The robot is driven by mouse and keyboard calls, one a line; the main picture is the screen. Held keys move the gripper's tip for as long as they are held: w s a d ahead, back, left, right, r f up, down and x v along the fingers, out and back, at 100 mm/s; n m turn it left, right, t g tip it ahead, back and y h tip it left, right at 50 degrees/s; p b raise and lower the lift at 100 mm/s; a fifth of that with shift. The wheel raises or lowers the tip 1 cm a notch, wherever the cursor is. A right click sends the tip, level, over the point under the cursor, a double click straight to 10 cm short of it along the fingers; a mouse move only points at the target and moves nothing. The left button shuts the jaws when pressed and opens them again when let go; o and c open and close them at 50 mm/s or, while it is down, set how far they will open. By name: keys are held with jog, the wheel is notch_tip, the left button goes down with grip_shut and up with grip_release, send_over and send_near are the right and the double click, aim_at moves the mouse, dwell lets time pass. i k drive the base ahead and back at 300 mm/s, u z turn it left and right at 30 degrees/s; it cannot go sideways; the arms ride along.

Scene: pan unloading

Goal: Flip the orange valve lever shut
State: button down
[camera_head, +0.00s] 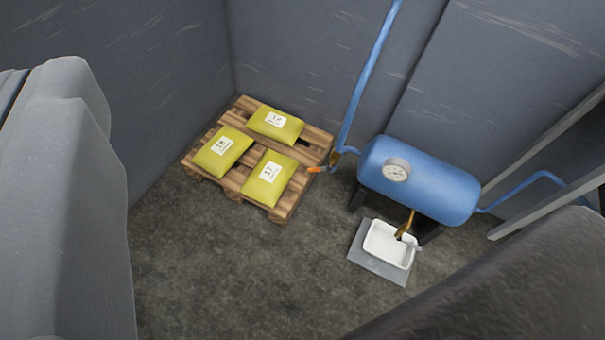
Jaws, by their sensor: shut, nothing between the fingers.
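The orange valve lever (316,169) is small in the view. It sticks out to the left from a brass valve (335,158) on the blue pipe, close to the right edge of the pallet. The valve sits at the foot of the upright blue pipe (366,80), just left of the blue tank (425,180). The lever is too small to tell exactly how it is turned. My gripper's fingers do not show. Large grey parts, likely my own body, fill the left edge and the lower right corner, well apart from the lever.
A wooden pallet (317,139) carries yellow sacks (268,180) left of the valve. A gauge (397,169) is on the tank. A brass tap (406,224) hangs over a white tray (374,243) on a grey plate (366,266). Grey walls stand behind; the floor in front is clear.

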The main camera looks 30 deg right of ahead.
aim_at(329, 168)
jog(key=i, duration=0.9)
jog(key=z, duration=0.05)
